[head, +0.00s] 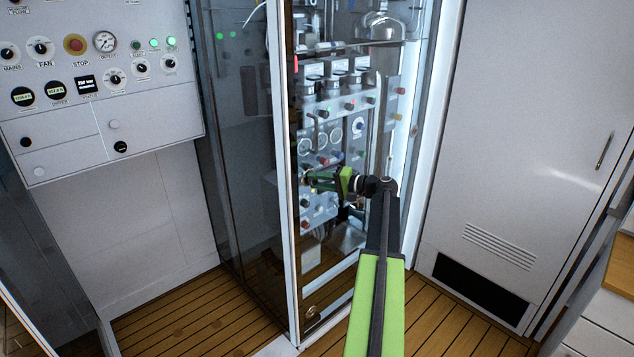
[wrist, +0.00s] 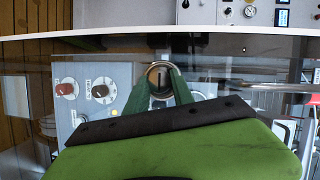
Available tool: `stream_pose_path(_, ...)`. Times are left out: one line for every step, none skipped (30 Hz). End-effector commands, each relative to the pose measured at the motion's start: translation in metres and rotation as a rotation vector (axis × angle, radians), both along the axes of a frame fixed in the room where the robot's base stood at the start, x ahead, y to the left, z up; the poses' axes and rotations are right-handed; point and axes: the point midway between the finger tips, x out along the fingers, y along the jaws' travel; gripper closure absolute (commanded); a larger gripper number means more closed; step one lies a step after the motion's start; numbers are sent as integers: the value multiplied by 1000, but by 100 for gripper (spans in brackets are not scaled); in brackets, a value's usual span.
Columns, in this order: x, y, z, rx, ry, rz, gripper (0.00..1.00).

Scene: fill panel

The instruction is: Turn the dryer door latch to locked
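The dryer is a tall glass-fronted cabinet with a white frame post (head: 279,150). In the wrist view, the door latch (wrist: 158,73) is a round fitting with a pale ring and a small upright tab in its middle. The green fingers of my gripper (wrist: 161,80) reach to it from both sides, with a gap between them. Whether they press on the tab cannot be told. In the head view my gripper (head: 310,179) is at the glass front beside the white post and hides the latch there. Which way the latch is turned is unclear.
Behind the glass are panels with knobs and lights (head: 340,105). A white control panel (head: 90,80) hangs at the left. A white door (head: 520,130) with a vent stands at the right. The wooden floor (head: 185,315) in front is clear.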

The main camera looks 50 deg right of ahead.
Motion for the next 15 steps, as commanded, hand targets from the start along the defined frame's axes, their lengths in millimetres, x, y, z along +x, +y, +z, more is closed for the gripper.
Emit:
stream_pose_path(0,2,0,1,0,5,66)
stream_pose_path(0,2,0,1,0,4,62)
stream_pose_path(0,2,0,1,0,4,57)
stream_pose_path(0,1,0,1,0,3,53)
stream_pose_path(0,1,0,1,0,3,50)
stream_pose_path(0,1,0,0,0,2,50)
stream_pose_path(0,1,0,0,0,2,50)
stream_pose_path(0,1,0,0,0,2,50)
stream_pose_path(0,1,0,0,0,1,50)
stream_pose_path(0,1,0,0,0,1,50)
stream_pose_path(0,1,0,0,0,1,50)
stream_pose_path(0,0,0,0,0,1,50)
stream_pose_path(0,0,0,0,0,0,50)
stream_pose_path(-1,0,0,0,0,0,50)
stream_pose_path(-4,-1,1,0,0,0,50)
